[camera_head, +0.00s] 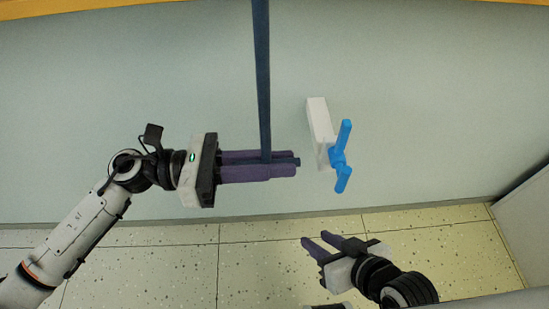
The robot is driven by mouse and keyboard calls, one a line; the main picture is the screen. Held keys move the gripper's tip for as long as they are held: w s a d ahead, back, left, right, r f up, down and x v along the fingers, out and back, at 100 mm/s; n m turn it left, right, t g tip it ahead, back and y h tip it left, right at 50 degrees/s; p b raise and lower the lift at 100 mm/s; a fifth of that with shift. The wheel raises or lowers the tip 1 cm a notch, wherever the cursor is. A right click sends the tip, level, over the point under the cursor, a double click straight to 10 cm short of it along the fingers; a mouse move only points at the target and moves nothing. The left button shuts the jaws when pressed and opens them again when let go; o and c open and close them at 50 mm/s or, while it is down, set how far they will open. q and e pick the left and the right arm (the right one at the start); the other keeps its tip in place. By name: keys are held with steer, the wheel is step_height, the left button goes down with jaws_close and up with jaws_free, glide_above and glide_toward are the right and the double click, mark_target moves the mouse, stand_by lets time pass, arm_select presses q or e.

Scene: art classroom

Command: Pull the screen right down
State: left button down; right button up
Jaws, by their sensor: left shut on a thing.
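A long dark blue strap (262,75) hangs straight down from the top edge of the head view, in front of the pale wall. My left gripper (297,164) reaches in from the left, level, with its purple fingers shut on the strap's lower end. A small dark blue bit shows between the fingertips. The screen itself cannot be made out; whatever the strap hangs from is above the view. My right gripper (319,241) is low at the right, over the floor, with its fingers apart and nothing between them.
A white box (319,120) with a blue crank-like handle (340,157) sticks out from the wall (430,80), just right of my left fingertips. The speckled tile floor (170,265) is clear. A grey panel (525,225) stands at the right edge.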

arm_select(q)
steer(key=shift+w+f, duration=0.1)
steer(key=shift+f, duration=0.7)
arm_select(e)
steer(key=shift+a+f+n, duration=0.3)
steer(key=shift+a+f, duration=0.05)
steer(key=shift+a, duration=0.05)
arm_select(q)
steer(key=c, duration=1.8)
jaws_free()
steer(key=shift+f, duration=0.1)
steer(key=shift+o, duration=0.2)
arm_select(e)
steer(key=shift+w, duration=0.1)
arm_select(q)
steer(key=shift+a+r, duration=0.15)
steer(key=shift+r, duration=0.05)
steer(key=a, duration=1)
arm_select(e)
steer(key=shift+d, duration=0.15)
